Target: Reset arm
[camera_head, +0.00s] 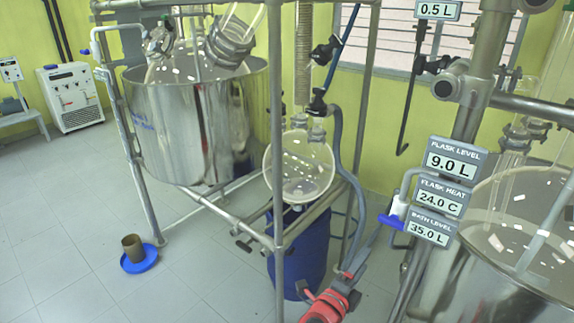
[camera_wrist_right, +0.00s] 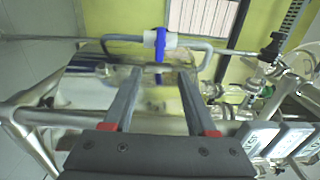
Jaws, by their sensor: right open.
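My right gripper (camera_head: 366,252) comes in from the bottom of the head view, with red parts at its base and grey fingers reaching up towards a blue-handled valve (camera_head: 393,217). In the right wrist view, the gripper's two grey fingers (camera_wrist_right: 159,72) are apart with nothing held between them. The white valve body and blue handle (camera_wrist_right: 160,42) show just beyond the fingertips, on a bent metal pipe. I cannot tell whether the fingers touch the handle. My left gripper is in neither view.
Metal frame posts (camera_head: 278,150) stand left of my right arm, around a round glass flask (camera_head: 300,165) and a blue drum (camera_head: 300,250). Displays (camera_head: 455,160) and a steel bath (camera_head: 500,285) are close on the right.

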